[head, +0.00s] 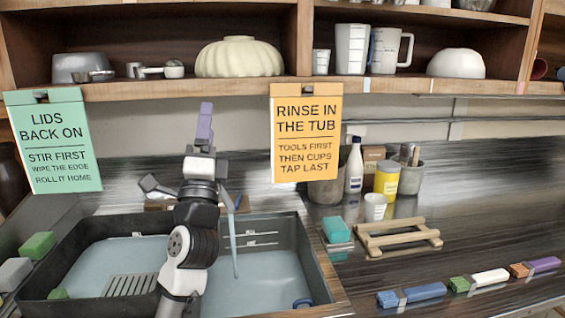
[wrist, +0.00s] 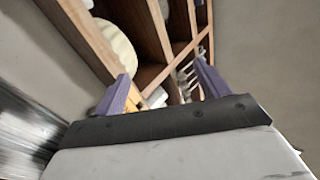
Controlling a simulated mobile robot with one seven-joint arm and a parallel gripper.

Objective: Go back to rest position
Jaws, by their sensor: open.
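My gripper (head: 204,124) is raised above the tub (head: 300,250) in the head view, its purple fingers pointing up in front of the wall below the shelf. In the wrist view my gripper (wrist: 163,87) shows its two purple fingers wide apart with nothing between them. The wrist view looks up past them at the wooden shelves (wrist: 152,75). My arm hides part of the tub and the tap behind it.
A green sign (head: 54,140) and an orange sign (head: 307,132) hang from the shelf, either side of my gripper. Right of the tub stand a white bottle (head: 354,168), a yellow jar (head: 387,180) and a wooden rack (head: 397,238). Several coloured blocks lie at the front right.

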